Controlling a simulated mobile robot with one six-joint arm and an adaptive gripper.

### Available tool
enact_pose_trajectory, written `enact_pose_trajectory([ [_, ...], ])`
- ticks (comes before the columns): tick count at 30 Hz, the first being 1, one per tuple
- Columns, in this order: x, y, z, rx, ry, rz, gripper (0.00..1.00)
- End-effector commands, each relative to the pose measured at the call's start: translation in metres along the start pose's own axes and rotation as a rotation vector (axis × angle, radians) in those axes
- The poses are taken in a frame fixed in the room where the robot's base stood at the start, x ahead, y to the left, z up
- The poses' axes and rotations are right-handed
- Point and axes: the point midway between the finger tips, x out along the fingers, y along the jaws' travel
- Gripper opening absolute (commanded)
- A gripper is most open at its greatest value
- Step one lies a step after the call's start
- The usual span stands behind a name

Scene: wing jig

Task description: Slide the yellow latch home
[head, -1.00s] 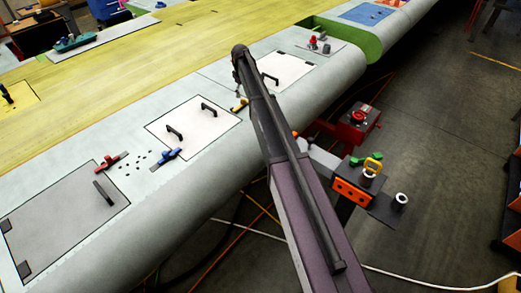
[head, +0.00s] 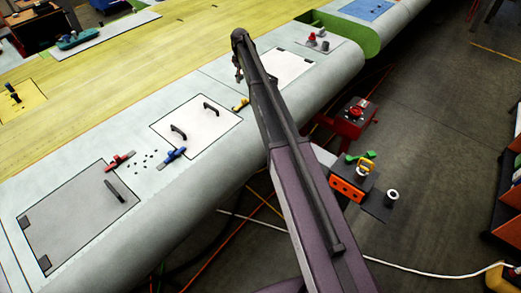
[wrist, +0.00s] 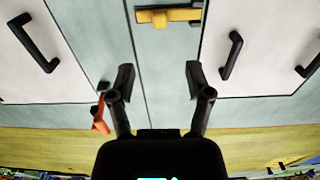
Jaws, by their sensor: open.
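The yellow latch (head: 240,104) lies on the pale wing skin between two white panels, just left of my arm in the head view. The latch is above the fingertips in the picture, clear of both fingers.
White panels with black handles (wrist: 232,55) flank the latch. An orange-red item (wrist: 100,115) is partly behind my left finger. A blue latch (head: 172,155) and a red latch (head: 120,161) lie further left. A tool stand (head: 347,188) stands right of my arm.

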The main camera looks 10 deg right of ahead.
Motion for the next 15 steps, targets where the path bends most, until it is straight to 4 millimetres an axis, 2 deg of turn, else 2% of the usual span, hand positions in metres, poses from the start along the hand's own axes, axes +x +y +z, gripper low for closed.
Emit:
enact_pose_trajectory([
  [1, -0.007, 0.000, 0.000, 0.000, 0.000, 0.000, 0.66],
  [7, -0.018, 0.000, 0.000, 0.000, 0.000, 0.000, 0.66],
  [9, -0.009, -0.006, 0.008, 0.009, 0.000, 0.000, 0.66],
  [15, 0.001, -0.018, 0.025, 0.038, 0.000, 0.000, 0.66],
])
